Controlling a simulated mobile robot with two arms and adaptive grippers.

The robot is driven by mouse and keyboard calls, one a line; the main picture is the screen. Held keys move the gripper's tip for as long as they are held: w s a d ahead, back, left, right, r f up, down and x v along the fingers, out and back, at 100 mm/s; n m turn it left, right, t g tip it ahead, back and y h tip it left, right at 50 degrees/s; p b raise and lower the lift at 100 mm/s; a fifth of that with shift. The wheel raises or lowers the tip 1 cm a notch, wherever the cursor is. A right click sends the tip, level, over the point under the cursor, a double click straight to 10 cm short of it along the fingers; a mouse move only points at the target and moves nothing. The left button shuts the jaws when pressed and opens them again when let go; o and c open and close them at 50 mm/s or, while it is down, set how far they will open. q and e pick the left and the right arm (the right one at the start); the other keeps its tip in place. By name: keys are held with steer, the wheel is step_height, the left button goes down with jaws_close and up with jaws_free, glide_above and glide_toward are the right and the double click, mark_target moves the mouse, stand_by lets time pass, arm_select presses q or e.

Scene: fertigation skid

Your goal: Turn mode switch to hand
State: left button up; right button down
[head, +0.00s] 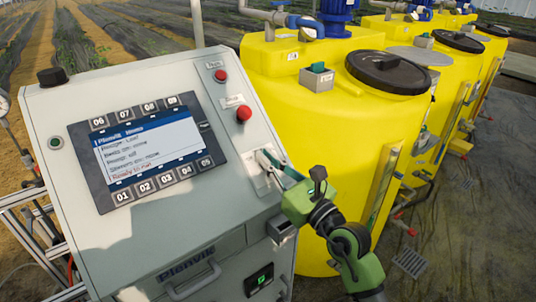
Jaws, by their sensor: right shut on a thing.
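The mode switch (264,158) is on the right part of the grey control panel (120,240), on a pale plate below the red buttons. My right gripper (275,165), green and black, reaches in from the lower right and is shut on the switch. Its fingers hide much of the switch, so I cannot tell its position or read its labels. The display (148,148) shows several lines of text, the lowest in red. My left gripper is not in view.
Two red buttons (243,114) sit above the switch. A black knob (52,76) stands on the panel's top left. Large yellow tanks (310,130) with black lids stand close behind and right of the panel. A handle (193,286) projects below the panel.

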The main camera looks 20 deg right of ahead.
steer(key=c, duration=2.2)
jaws_free()
steer(key=shift+s, duration=0.1)
steer(key=shift+v, duration=5.9)
